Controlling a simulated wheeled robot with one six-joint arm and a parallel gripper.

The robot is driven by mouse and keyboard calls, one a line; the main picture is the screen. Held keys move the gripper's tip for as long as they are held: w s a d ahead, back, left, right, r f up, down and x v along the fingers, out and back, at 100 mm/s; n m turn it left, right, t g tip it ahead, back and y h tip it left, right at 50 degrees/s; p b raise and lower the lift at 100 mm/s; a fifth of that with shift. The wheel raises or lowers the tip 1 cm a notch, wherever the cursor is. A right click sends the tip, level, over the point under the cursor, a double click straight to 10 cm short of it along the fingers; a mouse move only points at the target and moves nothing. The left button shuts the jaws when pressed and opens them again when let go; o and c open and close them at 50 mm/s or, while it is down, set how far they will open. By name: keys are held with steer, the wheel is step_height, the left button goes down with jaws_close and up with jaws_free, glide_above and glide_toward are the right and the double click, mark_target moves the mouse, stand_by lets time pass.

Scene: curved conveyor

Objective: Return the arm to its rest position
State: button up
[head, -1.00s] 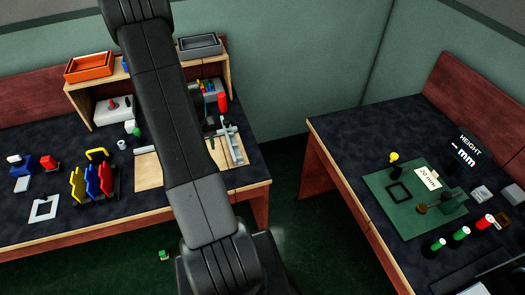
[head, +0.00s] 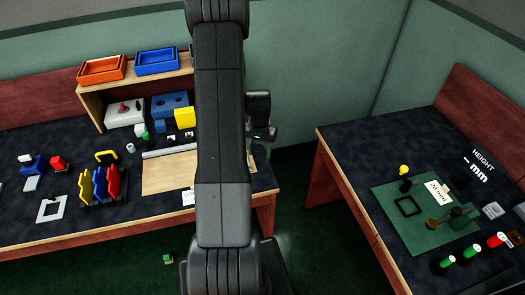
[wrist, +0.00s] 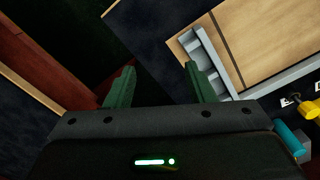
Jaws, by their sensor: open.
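My gripper (wrist: 159,86) shows in the wrist view with its two green fingers spread wide apart and nothing between them. It hangs tilted over the edge of the left workbench, with dark floor behind the left finger. In the head view my arm runs upright through the middle of the picture. A dark wrist part of mine shows just right of the arm, near the bench's right end; the fingers cannot be made out there.
The left workbench (head: 40,215) carries a wooden board (head: 165,174), coloured plates in a rack (head: 100,187), an orange tray (head: 102,68) and a blue tray (head: 157,61) on a shelf. The right bench (head: 355,145) holds a green gauge plate (head: 415,225). Open floor lies between the benches.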

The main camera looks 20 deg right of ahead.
steer(key=shift+s+d, duration=0.25)
steer(key=shift+d, duration=0.25)
steer(key=w+a+n, duration=0.2)
steer(key=a+n, duration=0.1)
steer(key=a, duration=0.6)
steer(key=w+a+n, duration=0.2)
steer(key=a+n, duration=0.1)
steer(key=a, duration=0.6)
steer(key=shift+w+a+r, duration=0.15)
steer(key=shift+w+r, duration=0.25)
